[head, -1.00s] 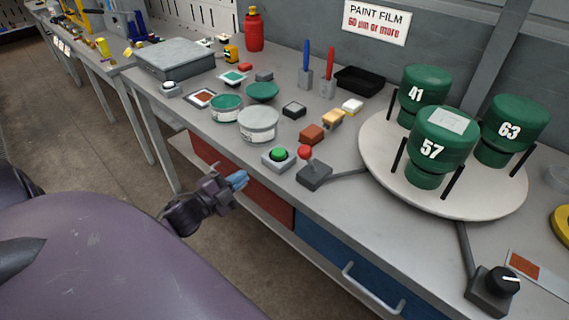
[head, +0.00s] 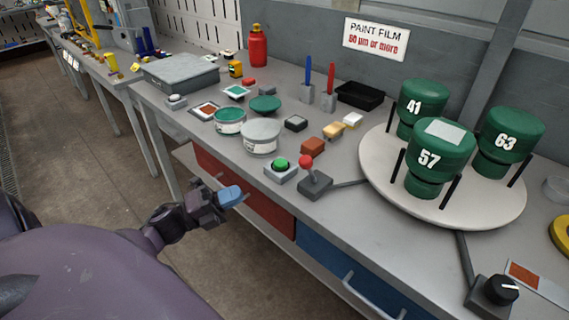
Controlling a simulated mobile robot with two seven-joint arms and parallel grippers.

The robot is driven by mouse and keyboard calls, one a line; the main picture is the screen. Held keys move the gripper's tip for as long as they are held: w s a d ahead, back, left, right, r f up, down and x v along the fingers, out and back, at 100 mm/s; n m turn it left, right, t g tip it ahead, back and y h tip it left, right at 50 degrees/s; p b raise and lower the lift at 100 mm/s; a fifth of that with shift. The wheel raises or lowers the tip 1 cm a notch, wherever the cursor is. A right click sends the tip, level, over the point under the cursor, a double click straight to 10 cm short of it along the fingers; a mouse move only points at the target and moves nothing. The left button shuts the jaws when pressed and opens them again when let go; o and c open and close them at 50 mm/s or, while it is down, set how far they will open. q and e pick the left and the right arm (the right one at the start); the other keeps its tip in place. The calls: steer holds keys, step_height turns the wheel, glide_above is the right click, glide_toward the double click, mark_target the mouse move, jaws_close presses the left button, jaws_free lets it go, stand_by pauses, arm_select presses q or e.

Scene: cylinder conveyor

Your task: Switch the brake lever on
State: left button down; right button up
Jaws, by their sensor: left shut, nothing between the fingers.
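The brake lever (head: 307,170) has a red ball knob on a short stick and a dark grey base. It stands near the front edge of the bench, just right of a green push button (head: 281,165). A grey arm or cable runs from its base to the round turntable. My left gripper (head: 231,196) has blue fingertips that are shut and empty. It is in front of the bench's front edge, to the left of the lever and lower in the picture, apart from it. My right gripper is not in view.
A white turntable (head: 378,170) holds green cylinders marked 41, 57 and 63. Paint tins, including a grey-lidded one (head: 261,143), stand left of the button. Small blocks (head: 314,147) sit behind the lever. A black knob (head: 497,291) is at the lower right. Red and blue drawers are below the benchtop.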

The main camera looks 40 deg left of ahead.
arm_select(q)
steer(key=p, duration=0.1)
glide_toward(310, 173)
steer(key=w+d+r, duration=0.3)
steer(key=r, duration=0.3)
steer(key=shift+w+a+f, duration=0.1)
steer(key=shift+w+a, duration=0.05)
